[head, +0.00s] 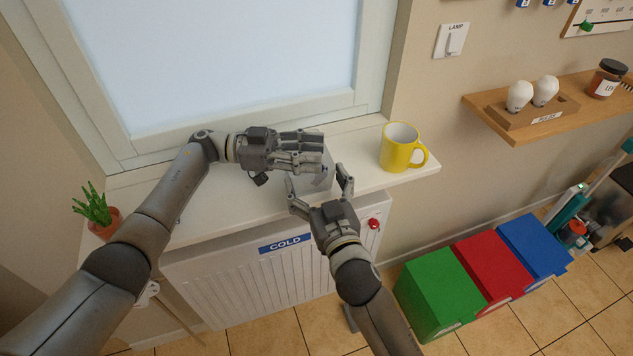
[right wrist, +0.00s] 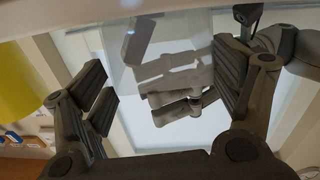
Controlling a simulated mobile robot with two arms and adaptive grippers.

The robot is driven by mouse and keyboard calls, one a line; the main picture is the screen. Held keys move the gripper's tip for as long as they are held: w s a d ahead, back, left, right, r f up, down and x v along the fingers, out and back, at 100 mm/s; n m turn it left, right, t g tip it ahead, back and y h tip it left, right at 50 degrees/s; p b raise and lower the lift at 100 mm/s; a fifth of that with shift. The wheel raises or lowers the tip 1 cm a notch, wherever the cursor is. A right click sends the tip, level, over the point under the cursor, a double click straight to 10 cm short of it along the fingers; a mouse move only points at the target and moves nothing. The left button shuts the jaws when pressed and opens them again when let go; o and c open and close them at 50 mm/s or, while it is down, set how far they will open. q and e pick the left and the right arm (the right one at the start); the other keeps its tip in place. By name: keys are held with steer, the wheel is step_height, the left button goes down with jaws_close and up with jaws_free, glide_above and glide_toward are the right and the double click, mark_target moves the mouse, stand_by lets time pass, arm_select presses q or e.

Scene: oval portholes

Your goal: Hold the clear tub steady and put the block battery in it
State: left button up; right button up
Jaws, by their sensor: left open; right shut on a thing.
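The clear tub (head: 318,181) stands at the front of the white windowsill, see-through and hard to make out. My right gripper (head: 320,183) has its fingers on either side of the tub, shut on it. In the right wrist view, the tub (right wrist: 122,50) shows as a pale see-through shape between the right gripper's ridged fingers (right wrist: 165,95). My left gripper (head: 312,152) is open, with its fingertips over and behind the tub. Its fingers also show through the tub in the right wrist view. I cannot make out the block battery; the fingers may hide it.
A yellow mug (head: 400,148) stands on the sill (head: 362,180) to the right of the tub. A potted plant (head: 97,210) is at the sill's left end. Below are a radiator (head: 235,285) with a red knob (head: 374,224) and green, red and blue bins (head: 440,290).

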arm_select(q)
steer(key=shift+s+f, duration=0.25)
steer(key=shift+f, duration=0.5)
arm_select(e)
steer(key=shift+r, duration=0.1)
arm_select(q)
steer(key=a, duration=0.4)
steer(key=shift+w+r, duration=0.15)
steer(key=shift+w, duration=0.1)
arm_select(e)
steer(key=shift+d, duration=0.2)
steer(key=shift+c, duration=0.9)
arm_select(q)
steer(key=shift+w+a+r, duration=0.1)
steer(key=shift+w+a, duration=0.05)
steer(key=shift+a, duration=1.1)
arm_select(e)
steer(key=shift+a, duration=0.1)
jaws_close()
arm_select(q)
steer(key=shift+w+a+r, duration=0.15)
steer(key=shift+w+a, duration=0.05)
steer(key=shift+a, duration=0.55)
arm_select(e)
steer(key=c, duration=0.7)
jaws_free()
arm_select(q)
steer(key=shift+r, duration=0.1)
arm_select(e)
steer(key=shift+o, duration=0.2)
